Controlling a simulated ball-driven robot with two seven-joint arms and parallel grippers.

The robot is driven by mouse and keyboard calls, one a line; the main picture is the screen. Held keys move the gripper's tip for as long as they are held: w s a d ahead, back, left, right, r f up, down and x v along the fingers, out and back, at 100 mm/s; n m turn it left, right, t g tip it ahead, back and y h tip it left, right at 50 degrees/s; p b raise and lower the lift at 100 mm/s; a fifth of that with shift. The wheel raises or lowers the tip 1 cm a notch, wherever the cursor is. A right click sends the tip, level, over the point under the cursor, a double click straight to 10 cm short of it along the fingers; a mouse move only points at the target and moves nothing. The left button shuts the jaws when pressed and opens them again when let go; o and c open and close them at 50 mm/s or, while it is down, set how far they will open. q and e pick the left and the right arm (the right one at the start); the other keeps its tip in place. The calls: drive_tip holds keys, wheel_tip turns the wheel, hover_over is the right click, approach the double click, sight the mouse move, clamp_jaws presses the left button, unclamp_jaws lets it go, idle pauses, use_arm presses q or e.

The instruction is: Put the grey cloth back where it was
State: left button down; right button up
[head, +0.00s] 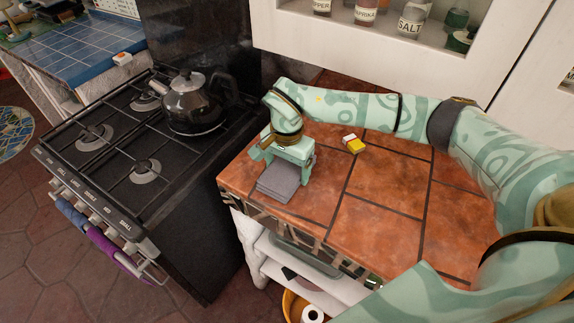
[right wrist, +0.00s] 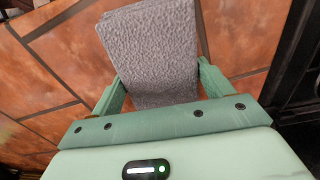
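The grey cloth (head: 279,183) is a folded, textured rectangle at the left end of the tiled counter, near its front edge. My right gripper (head: 288,168) reaches down over it from behind. In the right wrist view the cloth (right wrist: 158,55) fills the space between the two fingers (right wrist: 162,72), and both fingers appear to touch its sides. The cloth lies at or just above the tiles; I cannot tell whether it touches them. The part of it nearest the palm is hidden. My left gripper is in neither view.
A small yellow and white block (head: 353,144) lies right of the gripper. The stove (head: 120,215) with a dark kettle (head: 192,103) stands to the left, across a drop. A white wall cabinet (head: 335,42) with jars hangs behind. The counter's front tiles (head: 375,230) are clear.

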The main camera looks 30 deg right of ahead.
sight(287, 168)
drive_tip(key=o, duration=0.3)
wheel_tip(287, 168, up, 12)
drive_tip(key=p, duration=0.2)
drive_tip(key=shift+r, duration=0.15)
idle(0.4)
